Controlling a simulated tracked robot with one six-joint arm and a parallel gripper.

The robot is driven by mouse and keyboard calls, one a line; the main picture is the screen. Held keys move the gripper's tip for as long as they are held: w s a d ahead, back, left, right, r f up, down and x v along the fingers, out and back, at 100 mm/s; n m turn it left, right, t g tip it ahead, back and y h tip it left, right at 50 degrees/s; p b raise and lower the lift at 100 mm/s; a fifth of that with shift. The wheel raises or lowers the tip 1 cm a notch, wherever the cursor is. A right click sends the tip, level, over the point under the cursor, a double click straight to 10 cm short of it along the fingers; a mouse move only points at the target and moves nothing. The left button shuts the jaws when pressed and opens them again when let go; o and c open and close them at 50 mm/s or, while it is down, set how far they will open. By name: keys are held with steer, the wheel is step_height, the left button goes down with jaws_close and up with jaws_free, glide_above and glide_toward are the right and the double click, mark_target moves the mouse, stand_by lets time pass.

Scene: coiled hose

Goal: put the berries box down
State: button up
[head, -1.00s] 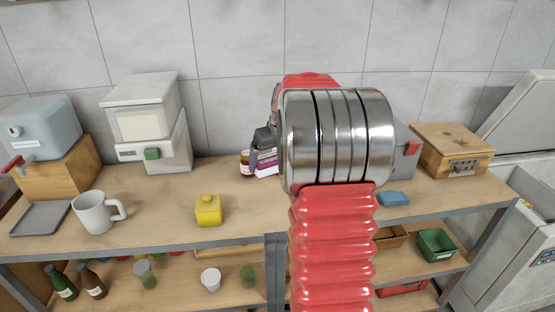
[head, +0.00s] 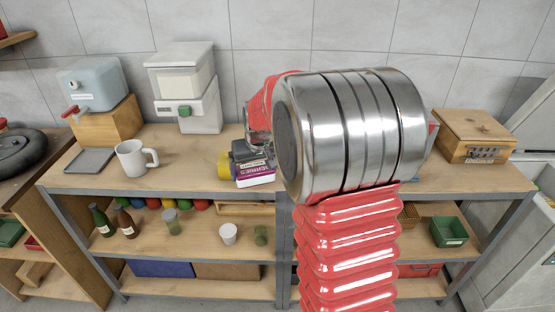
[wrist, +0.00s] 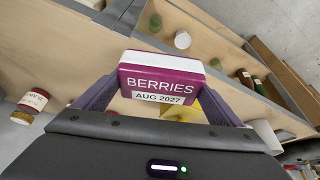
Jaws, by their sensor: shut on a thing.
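The berries box (wrist: 160,82), purple with a white top and a label reading "BERRIES AUG 2027", is held between the two purple fingers of my gripper (wrist: 160,96). In the head view the berries box (head: 256,176) shows over the wooden bench top (head: 190,180), beside the yellow pot (head: 224,165). My gripper's dark body is partly visible there, with my arm hiding much of it. Whether the box touches the bench cannot be told. In the wrist view a bit of yellow shows just behind the box.
A white mug (head: 132,158), a grey tray (head: 90,161) and a white dispenser (head: 187,88) stand to the left on the bench. A wooden box (head: 472,136) stands at the right. A jar with a red label (wrist: 30,105) shows at the wrist view's left.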

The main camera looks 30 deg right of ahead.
steer(key=s+a+f+n+y, duration=0.1)
steer(key=a+n, duration=0.2)
steer(key=a, duration=1.5)
steer(key=shift+s+a, duration=0.1)
steer(key=shift+s, duration=0.1)
